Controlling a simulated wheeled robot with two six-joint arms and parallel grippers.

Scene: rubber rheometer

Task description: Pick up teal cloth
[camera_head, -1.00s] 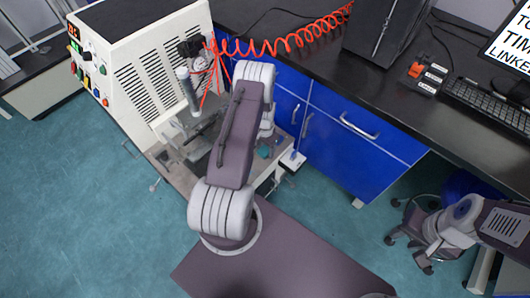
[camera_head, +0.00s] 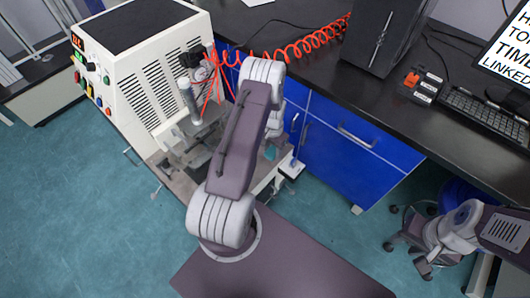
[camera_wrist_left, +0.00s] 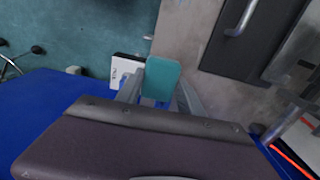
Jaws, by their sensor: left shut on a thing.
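The teal cloth (camera_wrist_left: 161,79) is a small flat piece between the two fingers of my left gripper (camera_wrist_left: 159,92) in the left wrist view. The fingers are shut on it, one at each side. In the head view a bit of the teal cloth (camera_head: 270,152) shows just right of my left forearm, by the machine's metal ledge. My left arm hides most of the gripper there. I cannot tell how far the cloth is above the ledge.
The white rheometer (camera_head: 140,70) with vents and buttons stands at left. A red coiled hose (camera_head: 300,42) runs to it along the black bench. Blue cabinets (camera_head: 345,150) stand behind my arm. A small white box (camera_head: 291,167) sits near the ledge's right. A chair (camera_head: 425,235) stands at right.

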